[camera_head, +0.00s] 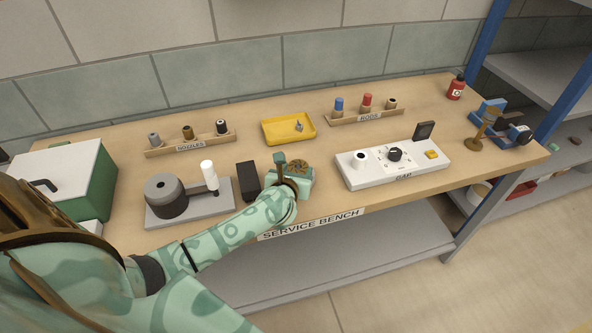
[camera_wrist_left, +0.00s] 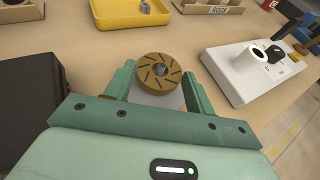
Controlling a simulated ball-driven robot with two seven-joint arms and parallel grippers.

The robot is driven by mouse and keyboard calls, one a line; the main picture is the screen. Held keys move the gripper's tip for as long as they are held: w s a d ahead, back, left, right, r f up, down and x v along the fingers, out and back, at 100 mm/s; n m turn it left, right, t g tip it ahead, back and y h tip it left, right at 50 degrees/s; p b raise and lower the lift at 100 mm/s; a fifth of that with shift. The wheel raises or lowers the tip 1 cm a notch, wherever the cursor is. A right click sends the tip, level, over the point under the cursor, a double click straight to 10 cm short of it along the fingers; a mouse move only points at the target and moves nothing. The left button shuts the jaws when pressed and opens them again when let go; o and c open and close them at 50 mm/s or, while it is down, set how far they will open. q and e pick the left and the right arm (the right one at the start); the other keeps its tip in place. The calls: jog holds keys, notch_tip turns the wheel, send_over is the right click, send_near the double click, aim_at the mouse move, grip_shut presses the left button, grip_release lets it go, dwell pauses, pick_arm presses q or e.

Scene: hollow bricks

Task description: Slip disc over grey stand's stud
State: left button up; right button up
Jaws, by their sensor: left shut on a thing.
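A brown slotted disc (camera_wrist_left: 160,73) sits between the two green fingers of my left gripper (camera_wrist_left: 161,88), which is shut on it. Its slotted face is turned to the wrist camera, and a grey round centre shows in it. A pale grey surface shows just below the disc; I cannot tell if it is part of a stand. In the head view the disc (camera_head: 298,166) is at my left gripper (camera_head: 292,174), near the bench's front edge. A grey stand (camera_head: 218,207) with a dark round drum (camera_head: 167,199) and a white-topped post (camera_head: 208,171) is to the left. My right gripper is out of view.
A black block (camera_head: 248,179) stands just left of my left gripper. A white control box (camera_head: 400,167) is to its right and a yellow tray (camera_head: 272,137) behind it. Nozzle and rod racks line the back. A green case (camera_head: 93,190) is at far left.

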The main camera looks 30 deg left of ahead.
pick_arm(q)
jog(key=o, duration=1.2)
jog(key=shift+c, duration=0.2)
jog(key=p+v, duration=0.2)
jog(key=v, duration=1.4)
jog(key=shift+s, duration=0.15)
jog(key=shift+d+r, duration=0.1)
jog(key=shift+d, duration=0.05)
